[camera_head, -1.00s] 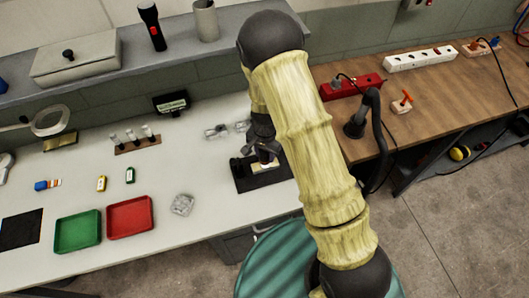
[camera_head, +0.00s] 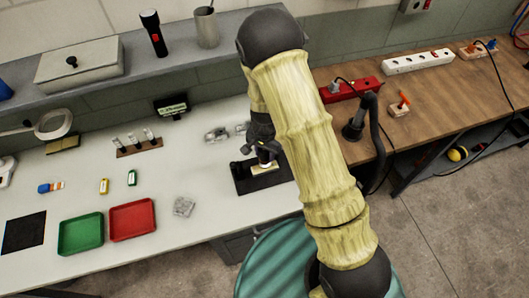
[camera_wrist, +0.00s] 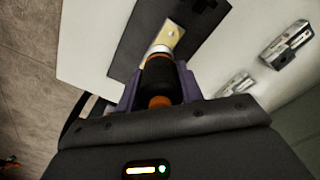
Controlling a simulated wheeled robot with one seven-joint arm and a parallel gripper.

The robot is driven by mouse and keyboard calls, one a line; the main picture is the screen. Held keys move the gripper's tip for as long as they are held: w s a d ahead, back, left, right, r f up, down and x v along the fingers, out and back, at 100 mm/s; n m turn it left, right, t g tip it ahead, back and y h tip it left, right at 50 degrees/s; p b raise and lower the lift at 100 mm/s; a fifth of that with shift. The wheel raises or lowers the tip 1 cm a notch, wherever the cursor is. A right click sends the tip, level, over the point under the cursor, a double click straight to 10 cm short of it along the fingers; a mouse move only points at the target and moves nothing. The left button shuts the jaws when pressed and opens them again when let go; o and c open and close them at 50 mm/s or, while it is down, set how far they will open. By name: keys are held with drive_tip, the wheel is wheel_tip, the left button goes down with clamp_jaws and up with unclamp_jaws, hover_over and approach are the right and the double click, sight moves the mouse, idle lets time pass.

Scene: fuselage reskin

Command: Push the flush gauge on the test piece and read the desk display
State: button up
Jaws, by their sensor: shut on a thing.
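My gripper (camera_head: 262,150) is over the black mat (camera_head: 245,183) on the white desk. In the wrist view, its purple fingers (camera_wrist: 157,88) are shut on the flush gauge (camera_wrist: 158,76), a dark cylinder with an orange end and a pale metal foot. The foot is at the test piece (camera_wrist: 172,33), a yellowish plate with a hole, on the mat. The test piece also shows in the head view (camera_head: 264,169). I cannot tell whether the gauge touches it. The small desk display (camera_head: 172,106) stands at the back of the desk; its text is too small to read.
A green tray (camera_head: 62,249) and a red tray (camera_head: 113,233) lie at the front left. A rack of several vials (camera_head: 138,149) and small metal pieces (camera_head: 216,134) are behind. A clear lump (camera_head: 183,206) lies left of the mat.

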drive_tip(key=shift+r+p, duration=1.7)
drive_tip(key=shift+r, duration=0.6)
drive_tip(key=shift+w, duration=0.1)
